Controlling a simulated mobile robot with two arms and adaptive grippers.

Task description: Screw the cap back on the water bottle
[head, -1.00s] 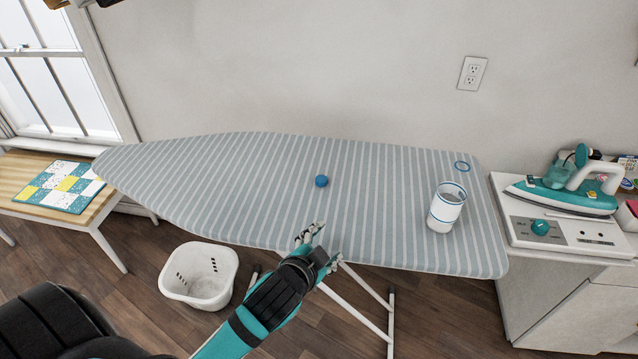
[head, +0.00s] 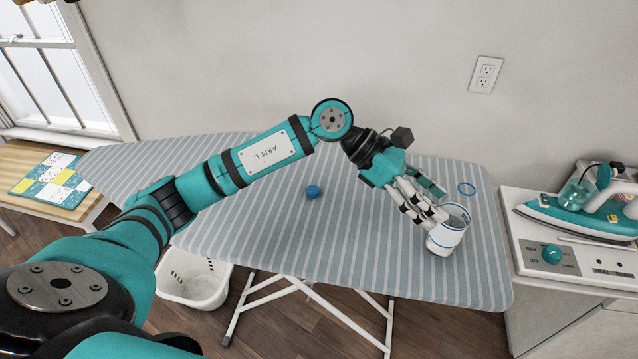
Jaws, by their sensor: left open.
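A white bottle or cup with blue rings (head: 446,237) stands on the striped ironing board (head: 330,255), toward its right end. Its top looks open. My right gripper is not in view.
A teal iron (head: 580,215) stands on a white cabinet (head: 560,310) at the right. A white basket (head: 200,283) is on the floor under the board. A wooden bench with a patchwork piece (head: 50,182) is at the left. The board's front middle is clear.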

